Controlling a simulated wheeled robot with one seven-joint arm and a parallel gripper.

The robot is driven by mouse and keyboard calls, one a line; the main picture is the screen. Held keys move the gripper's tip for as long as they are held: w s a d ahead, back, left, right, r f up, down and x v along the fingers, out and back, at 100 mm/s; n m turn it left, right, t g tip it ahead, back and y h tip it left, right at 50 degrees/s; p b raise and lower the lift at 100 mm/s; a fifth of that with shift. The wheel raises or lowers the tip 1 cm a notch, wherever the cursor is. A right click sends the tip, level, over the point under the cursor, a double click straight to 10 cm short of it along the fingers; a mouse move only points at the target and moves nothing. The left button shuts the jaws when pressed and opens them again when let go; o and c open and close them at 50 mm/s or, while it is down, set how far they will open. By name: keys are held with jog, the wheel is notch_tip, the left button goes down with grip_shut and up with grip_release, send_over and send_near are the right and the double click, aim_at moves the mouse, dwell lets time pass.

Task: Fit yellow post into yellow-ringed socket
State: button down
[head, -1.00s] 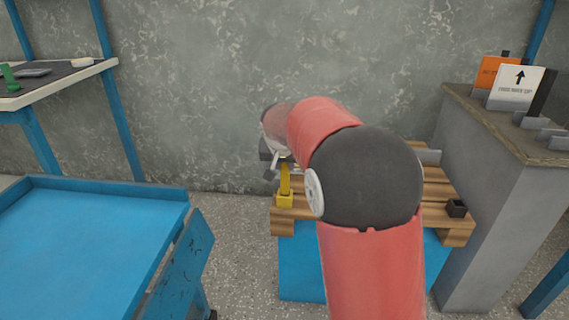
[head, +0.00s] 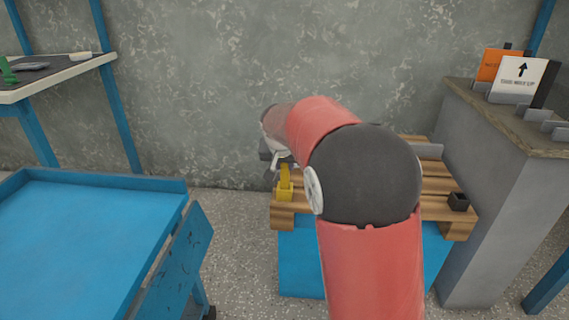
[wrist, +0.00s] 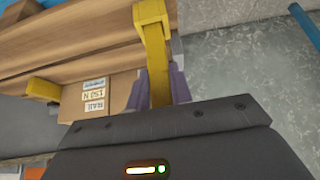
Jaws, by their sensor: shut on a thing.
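The yellow post (head: 285,174) stands about upright at the left front of the wooden slatted top, its lower end at the yellow-ringed socket (head: 285,193). In the wrist view the post (wrist: 159,75) runs between my gripper's fingers up to the yellow socket block (wrist: 152,12). They look in line and touching; how deep the post sits is hidden. My gripper (wrist: 161,88) is shut on the post. In the head view my arm hides most of the gripper.
A small black block (head: 458,202) sits at the wooden top's (head: 440,186) right front. A grey counter (head: 490,200) with signs stands close on the right. A blue tray table (head: 90,235) is at the left. A yellow piece (wrist: 43,88) shows left in the wrist view.

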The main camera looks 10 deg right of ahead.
jog(key=shift+f+b, duration=0.6)
jog(key=shift+f, duration=0.2)
jog(key=c, duration=1.2)
grip_release()
jog(key=shift+o, duration=0.2)
jog(key=v, duration=0.8)
jog(key=shift+p, duration=0.3)
jog(key=shift+f, duration=0.1)
jog(key=s+d+r+n+y+p, duration=0.1)
jog(key=s+r, duration=0.1)
jog(key=s, duration=0.7)
jog(key=s+d+r+n+p, duration=0.1)
jog(key=s+r, duration=0.1)
jog(key=s, duration=0.7)
jog(key=s+f+n+y+p, duration=0.1)
jog(key=s+f, duration=0.3)
jog(key=s, duration=1.1)
jog(key=shift+a+n+p, duration=0.2)
jog(key=shift+n+p, duration=0.1)
jog(key=shift+p, duration=0.1)
